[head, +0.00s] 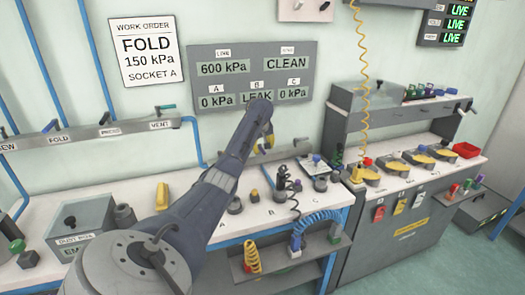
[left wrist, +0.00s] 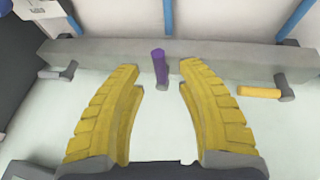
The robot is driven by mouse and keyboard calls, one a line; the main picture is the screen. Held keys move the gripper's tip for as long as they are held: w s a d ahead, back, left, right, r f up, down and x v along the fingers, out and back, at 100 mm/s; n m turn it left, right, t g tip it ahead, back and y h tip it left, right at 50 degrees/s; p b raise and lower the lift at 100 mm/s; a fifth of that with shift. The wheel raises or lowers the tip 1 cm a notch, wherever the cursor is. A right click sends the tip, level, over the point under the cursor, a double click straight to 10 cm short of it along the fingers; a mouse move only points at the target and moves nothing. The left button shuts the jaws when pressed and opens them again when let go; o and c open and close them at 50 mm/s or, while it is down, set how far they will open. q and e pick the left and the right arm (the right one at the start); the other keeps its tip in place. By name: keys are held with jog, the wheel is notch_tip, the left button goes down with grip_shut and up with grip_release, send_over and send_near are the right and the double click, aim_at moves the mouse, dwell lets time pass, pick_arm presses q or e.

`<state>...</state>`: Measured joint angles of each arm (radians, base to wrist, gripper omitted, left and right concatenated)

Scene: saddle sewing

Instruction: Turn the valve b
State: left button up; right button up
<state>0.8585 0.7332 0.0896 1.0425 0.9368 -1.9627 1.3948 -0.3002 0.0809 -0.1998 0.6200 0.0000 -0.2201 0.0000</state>
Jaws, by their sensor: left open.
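My left arm reaches across the head view, and its gripper (head: 266,138) is in front of the wall, just below the pressure board. In the left wrist view my left gripper (left wrist: 160,88) is open and empty, with its yellow fingers apart. A purple valve handle (left wrist: 159,66) on a grey rail (left wrist: 215,57) shows between the fingertips, with gaps on both sides. A yellow handle (left wrist: 260,92) is to its right and a dark grey handle (left wrist: 68,71) to its left. No letter shows on these handles, so I cannot tell which is valve b. My right gripper is out of view.
The pressure board (head: 228,56) reads LEAK under B and 0 kPa under A and C. A labelled rail (head: 85,137) with handles runs along the left wall. The bench (head: 220,233) below holds several fittings. A yellow coiled hose (head: 364,90) hangs at the right.

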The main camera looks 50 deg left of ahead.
pick_arm(q)
jog(key=shift+x, duration=1.25)
grip_shut()
